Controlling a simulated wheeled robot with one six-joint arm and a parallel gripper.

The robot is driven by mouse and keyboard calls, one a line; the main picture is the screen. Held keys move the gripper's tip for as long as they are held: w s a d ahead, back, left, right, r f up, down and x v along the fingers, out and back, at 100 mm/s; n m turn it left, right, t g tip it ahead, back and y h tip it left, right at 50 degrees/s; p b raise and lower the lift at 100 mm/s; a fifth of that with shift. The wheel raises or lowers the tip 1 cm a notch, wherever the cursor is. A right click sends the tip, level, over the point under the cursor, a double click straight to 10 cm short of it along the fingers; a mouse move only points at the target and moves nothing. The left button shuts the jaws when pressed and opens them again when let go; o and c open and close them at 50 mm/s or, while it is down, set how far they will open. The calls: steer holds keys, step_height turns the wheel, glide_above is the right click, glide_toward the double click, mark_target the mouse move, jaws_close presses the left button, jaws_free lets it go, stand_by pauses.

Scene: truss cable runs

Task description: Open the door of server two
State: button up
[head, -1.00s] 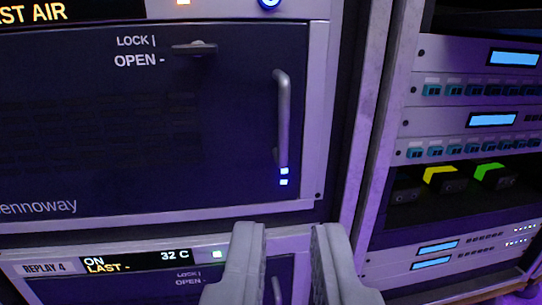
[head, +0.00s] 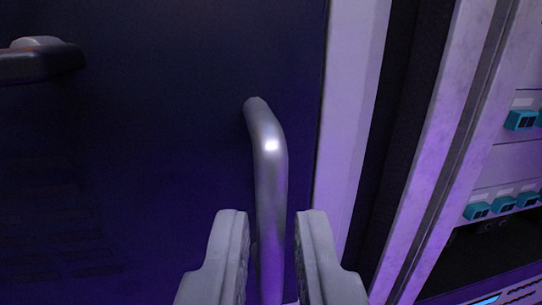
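A dark door panel (head: 160,150) fills the left of the view; its closeness hides any name or number, so I cannot tell which server it is. A grey vertical bar handle (head: 268,170) stands out near the door's right edge. My gripper (head: 272,225) is open, with one finger on each side of the handle's lower part and visible gaps between. The handle's lower end is hard to make out. A turn latch (head: 40,62) lies horizontal at the upper left. The door looks shut against its frame.
A pale frame strip (head: 350,120) runs beside the door's right edge, then a dark gap and a rack post (head: 440,150). Another rack with teal connectors (head: 503,205) stands at the far right.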

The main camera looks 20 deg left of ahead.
steer(key=shift+x, duration=1.35)
jaws_close()
steer(key=shift+s, duration=0.1)
